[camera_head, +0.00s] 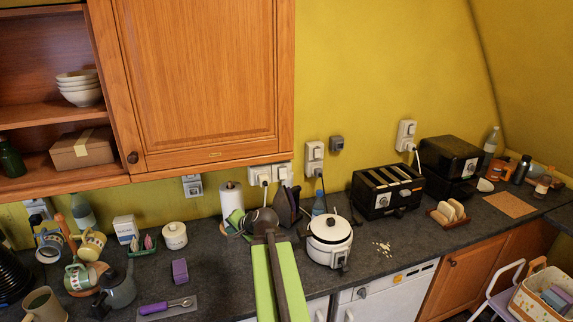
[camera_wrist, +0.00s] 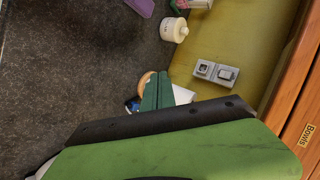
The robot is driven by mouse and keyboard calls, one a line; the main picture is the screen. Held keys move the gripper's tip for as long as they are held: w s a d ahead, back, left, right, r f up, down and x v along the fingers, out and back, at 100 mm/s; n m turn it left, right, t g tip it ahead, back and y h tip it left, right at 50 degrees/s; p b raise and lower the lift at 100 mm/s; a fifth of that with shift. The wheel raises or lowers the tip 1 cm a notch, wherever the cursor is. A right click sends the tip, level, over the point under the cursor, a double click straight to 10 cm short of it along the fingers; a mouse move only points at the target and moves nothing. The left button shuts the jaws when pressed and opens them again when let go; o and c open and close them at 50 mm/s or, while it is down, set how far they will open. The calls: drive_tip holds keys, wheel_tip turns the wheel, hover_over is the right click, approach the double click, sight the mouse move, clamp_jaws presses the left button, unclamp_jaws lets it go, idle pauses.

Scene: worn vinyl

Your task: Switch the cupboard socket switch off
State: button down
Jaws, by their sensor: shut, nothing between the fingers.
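A grey wall socket with a switch (camera_head: 192,185) is on the yellow wall just below the wooden cupboard (camera_head: 205,75). It also shows in the wrist view (camera_wrist: 215,72) as two square plates side by side; I cannot tell its switch position. My gripper (camera_head: 236,218) is shut and empty, with green fingers in front of the paper towel roll (camera_head: 231,196). In the wrist view the gripper (camera_wrist: 158,78) points up the picture, left of the socket and apart from it. Another pair of white sockets with plugs (camera_head: 270,173) sits right of it under the cupboard.
A white lidded pot (camera_head: 174,235), a small box (camera_head: 126,229) and a purple block (camera_head: 180,271) stand on the dark counter below the socket. A white cooker (camera_head: 329,241) and a black toaster (camera_head: 387,191) stand to the right. The cupboard's lower edge overhangs the socket.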

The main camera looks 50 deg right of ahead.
drive_tip(key=s+d+r+m+h+p, duration=0.1)
drive_tip(key=s+d+r+m+h, duration=0.2)
drive_tip(key=s+d+r, duration=0.3)
drive_tip(key=s+d+r+m+t+h+p, duration=0.1)
drive_tip(key=s+d+r+m, duration=0.5)
drive_tip(key=d, duration=0.9)
drive_tip(key=s+h+p, duration=0.1)
drive_tip(key=h, duration=0.1)
drive_tip(key=shift+s+h, duration=0.3)
